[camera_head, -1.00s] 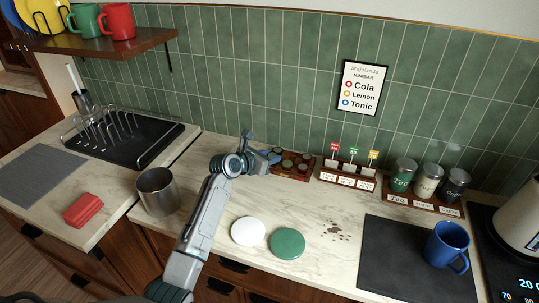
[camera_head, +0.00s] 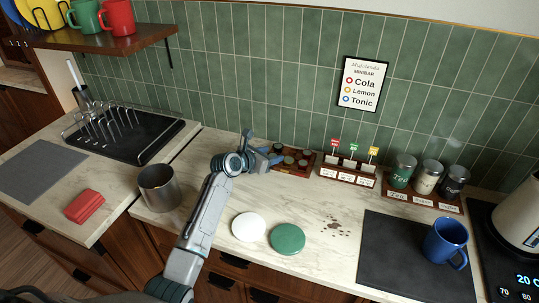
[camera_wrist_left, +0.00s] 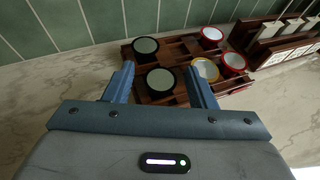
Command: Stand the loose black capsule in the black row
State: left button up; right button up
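The dark wooden capsule rack (camera_head: 300,175) stands on the counter near the tiled wall, with round-topped capsules in it. In the left wrist view, one black-rimmed capsule (camera_wrist_left: 160,79) sits at the rack's near side, between my left fingers. A second black-rimmed capsule (camera_wrist_left: 145,46) is just behind it. I cannot tell which one was the loose one. My left gripper (camera_head: 270,154) is at the rack's left side. In the wrist view its fingers (camera_wrist_left: 161,72) are spread, with gaps on both sides of the near black capsule. My right gripper is not in view.
Red-rimmed capsules (camera_wrist_left: 212,34) and a yellow-rimmed one (camera_wrist_left: 205,70) sit on the rack's right. A labelled wooden holder (camera_head: 347,174) stands close to its right. A metal pot (camera_head: 159,188), white disc (camera_head: 249,227) and green disc (camera_head: 288,239) are nearer the front.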

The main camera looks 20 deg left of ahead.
pick_arm(q)
jog(key=shift+r, duration=0.1)
jog(key=v, duration=0.3)
jog(key=b+v, duration=0.1)
jog(key=v, duration=0.7)
jog(key=shift+r+b, duration=0.4)
jog(key=shift+r, duration=0.05)
jog(key=shift+s+a+r, duration=0.15)
jog(key=shift+s+r, duration=0.1)
jog(key=shift+s, duration=0.15)
